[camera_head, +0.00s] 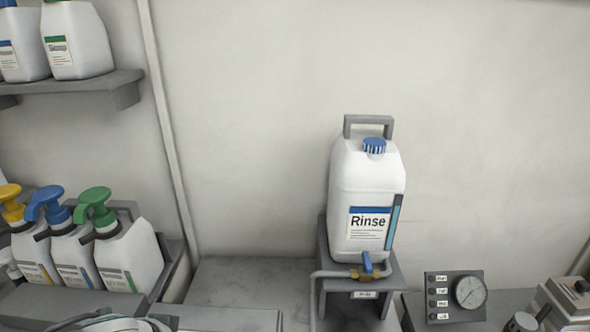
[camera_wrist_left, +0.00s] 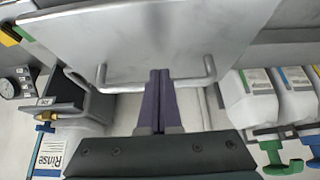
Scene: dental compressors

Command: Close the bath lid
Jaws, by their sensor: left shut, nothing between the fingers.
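The bath lid (camera_wrist_left: 190,35) is a grey metal panel across the top of the left wrist view, with a bent bar handle (camera_wrist_left: 125,87) along its near edge. My left gripper (camera_wrist_left: 160,74) is shut and empty. Its dark purple fingers point at the lid and overlap the middle of the handle in the picture; I cannot tell whether they touch it. I cannot make out the lid for sure in the head view. My right gripper is in neither view.
A white Rinse canister (camera_head: 365,190) stands on a grey stand with a tap (camera_head: 367,265). Pump bottles (camera_head: 95,250) stand at left, below a shelf (camera_head: 75,85) with more bottles. A gauge box (camera_head: 455,296) sits at right. A grey surface (camera_head: 245,275) between them is bare.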

